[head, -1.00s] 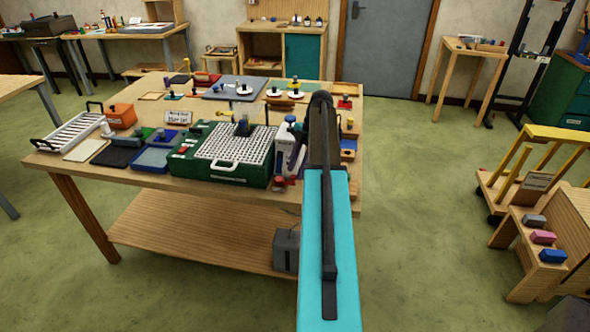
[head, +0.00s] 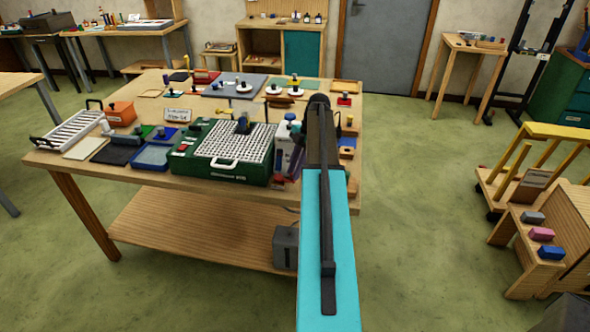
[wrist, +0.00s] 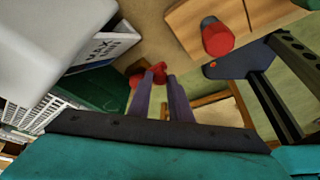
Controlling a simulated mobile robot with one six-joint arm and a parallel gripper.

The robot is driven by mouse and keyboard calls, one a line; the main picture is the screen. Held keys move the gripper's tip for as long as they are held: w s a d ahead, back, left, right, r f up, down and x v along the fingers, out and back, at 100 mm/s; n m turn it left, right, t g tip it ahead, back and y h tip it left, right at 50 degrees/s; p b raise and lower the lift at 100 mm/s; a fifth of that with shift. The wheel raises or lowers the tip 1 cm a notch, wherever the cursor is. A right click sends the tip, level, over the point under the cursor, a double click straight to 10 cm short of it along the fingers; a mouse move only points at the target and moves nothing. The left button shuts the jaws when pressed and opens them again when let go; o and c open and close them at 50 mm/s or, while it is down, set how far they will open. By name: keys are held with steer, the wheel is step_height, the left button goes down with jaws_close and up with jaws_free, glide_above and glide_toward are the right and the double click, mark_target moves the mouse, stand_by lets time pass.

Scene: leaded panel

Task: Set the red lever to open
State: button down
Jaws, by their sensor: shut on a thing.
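My gripper (wrist: 159,84) shows in the wrist view with two purple fingers reaching up from a dark bar. Its fingertips are shut on a small red part (wrist: 150,72), which looks like the red lever. The fingers hide some of it, so I cannot tell its exact angle or setting. A green machine body (wrist: 104,90) lies just left of it. In the head view the green machine (head: 222,178) with a white perforated top stands at the front of the table, and my arm covers the area to its right.
In the wrist view a red, grey-topped knob (wrist: 216,38) sits on a wooden block, with a dark bracket (wrist: 245,68) beside it. A white box with lettering (wrist: 105,45) is close to the left.

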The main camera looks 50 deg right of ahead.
steer(key=shift+a, duration=0.1)
steer(key=shift+s+a+f+m+t+b, duration=0.1)
steer(key=shift+s+a+m+t+b, duration=0.3)
steer(key=shift+m+b, duration=0.4)
steer(key=shift+s+a+f+m+t+b, duration=0.1)
steer(key=shift+s+a+m+t+b, duration=0.15)
steer(key=shift+a+m+b, duration=0.55)
steer(key=m, duration=0.1)
steer(key=a+m+t+h+b, duration=0.1)
steer(key=m, duration=0.2)
steer(key=shift+s+a+r+m+b, duration=0.1)
steer(key=shift+a+m+b, duration=0.2)
steer(key=shift+m, duration=0.1)
steer(key=m, duration=0.1)
steer(key=a+m+t+h+b, duration=0.1)
steer(key=m, duration=0.1)
steer(key=shift+a+h, duration=0.3)
steer(key=shift+w+a+r+m+h, duration=0.1)
steer(key=shift+w+a+m+h, duration=0.3)
steer(key=shift+m, duration=0.65)
steer(key=shift+w+a+r+m+h, duration=0.1)
steer(key=shift+w+a+m+h, duration=0.3)
steer(key=shift+m, duration=0.65)
steer(key=c, duration=1.6)
jaws_free()
steer(key=shift+c, duration=0.2)
